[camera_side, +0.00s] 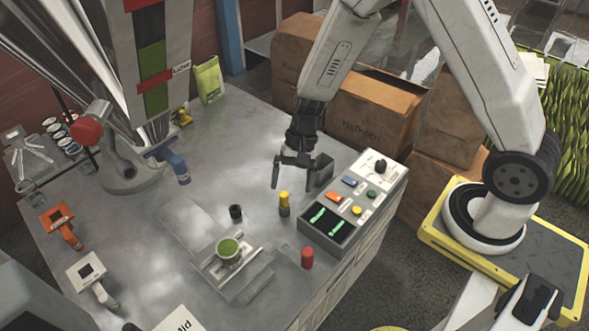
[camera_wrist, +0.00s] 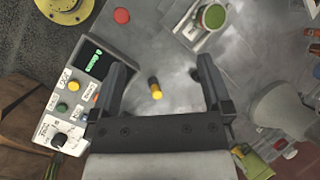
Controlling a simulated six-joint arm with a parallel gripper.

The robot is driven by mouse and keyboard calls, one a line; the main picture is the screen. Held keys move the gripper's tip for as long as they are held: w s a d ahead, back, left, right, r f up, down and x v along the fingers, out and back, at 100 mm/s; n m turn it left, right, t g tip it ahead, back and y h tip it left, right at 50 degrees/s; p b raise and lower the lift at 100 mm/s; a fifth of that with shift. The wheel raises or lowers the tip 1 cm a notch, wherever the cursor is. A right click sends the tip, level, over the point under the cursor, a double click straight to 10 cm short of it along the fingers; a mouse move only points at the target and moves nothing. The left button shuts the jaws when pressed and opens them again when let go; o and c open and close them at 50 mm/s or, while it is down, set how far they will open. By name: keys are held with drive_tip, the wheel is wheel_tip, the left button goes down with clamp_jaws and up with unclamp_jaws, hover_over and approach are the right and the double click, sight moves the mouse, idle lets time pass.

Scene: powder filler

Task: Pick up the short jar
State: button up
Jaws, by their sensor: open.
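Several small containers stand on the grey metal table; which one is the short jar I cannot tell for sure. A small black jar (camera_side: 235,212) is the lowest loose one. A yellow-topped jar with a grey base (camera_side: 284,203) stands to its right, and a red jar (camera_side: 307,257) stands nearer the front edge. A jar with green powder (camera_side: 228,250) sits on the scale. My gripper (camera_side: 297,182) is open and empty above the table, close to the yellow-topped jar. In the wrist view the yellow-topped jar (camera_wrist: 155,88) shows between the two fingers, apart from both.
A control panel (camera_side: 376,165) with buttons and green readouts stands right of the jars. The scale plate (camera_side: 237,268) lies in front. Bare table lies around the loose jars.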

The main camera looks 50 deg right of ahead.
drive_tip(key=w+a+f+m+y, duration=0.5)
drive_tip(key=a+f+m, duration=0.1)
drive_tip(key=f, duration=0.4)
drive_tip(key=m+t+y, duration=0.3)
drive_tip(key=m+t, duration=0.1)
drive_tip(key=m, duration=0.1)
approach(228, 251)
drive_tip(key=shift+w+a+f, duration=0.2)
drive_tip(key=shift+a+f, duration=0.4)
drive_tip(key=shift+a, duration=0.2)
drive_tip(key=shift+w+f+m+t, duration=0.15)
drive_tip(key=shift+f+m+t, duration=0.15)
drive_tip(key=shift+f+m, duration=0.4)
drive_tip(key=shift+a, duration=0.1)
drive_tip(key=shift+x, duration=1.25)
drive_tip(key=shift+x, duration=2.6)
drive_tip(key=shift+w+f, duration=0.15)
drive_tip(key=c, duration=1.1)
